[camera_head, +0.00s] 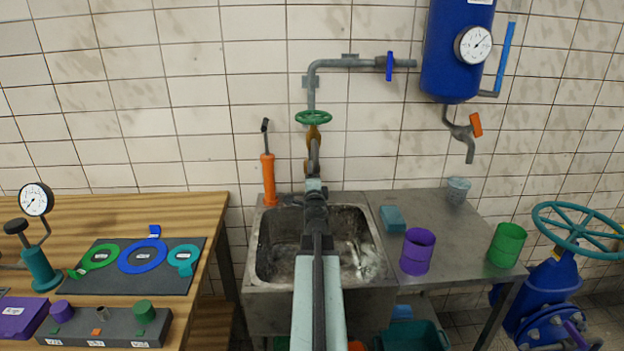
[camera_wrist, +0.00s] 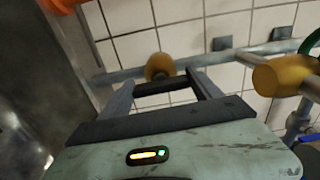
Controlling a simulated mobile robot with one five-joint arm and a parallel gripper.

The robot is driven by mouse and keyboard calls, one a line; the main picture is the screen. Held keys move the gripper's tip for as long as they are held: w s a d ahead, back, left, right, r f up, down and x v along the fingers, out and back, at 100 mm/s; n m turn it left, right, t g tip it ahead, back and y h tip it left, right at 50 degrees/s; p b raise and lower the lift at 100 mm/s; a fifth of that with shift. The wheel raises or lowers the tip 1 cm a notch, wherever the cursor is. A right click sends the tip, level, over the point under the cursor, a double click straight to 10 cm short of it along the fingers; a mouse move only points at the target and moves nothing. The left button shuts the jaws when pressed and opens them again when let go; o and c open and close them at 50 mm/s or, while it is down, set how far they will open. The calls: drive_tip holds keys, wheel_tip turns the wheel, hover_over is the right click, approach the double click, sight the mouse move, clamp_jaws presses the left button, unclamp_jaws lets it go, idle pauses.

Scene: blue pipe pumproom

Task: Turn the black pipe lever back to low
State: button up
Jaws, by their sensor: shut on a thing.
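The black lever (camera_wrist: 160,88) shows in the wrist view as a dark bar running across between my two fingers, in front of a round brass fitting (camera_wrist: 160,66) on the grey pipe. My gripper (camera_wrist: 163,83) is shut on this lever. In the head view my gripper (camera_head: 314,172) is at the lower end of the wall pipe, above the sink and below the green handwheel (camera_head: 313,117). My arm and gripper hide the lever there, so its angle to the pipe cannot be told.
The metal sink (camera_head: 250,250) lies under my arm. An orange hand pump (camera_head: 268,178) stands close left of my gripper. A purple cup (camera_head: 417,252) and a green cup (camera_head: 507,246) stand on the right bench. The wooden table (camera_head: 190,207) is at the left.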

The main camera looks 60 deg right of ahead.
drive_tip(key=o, duration=1.4)
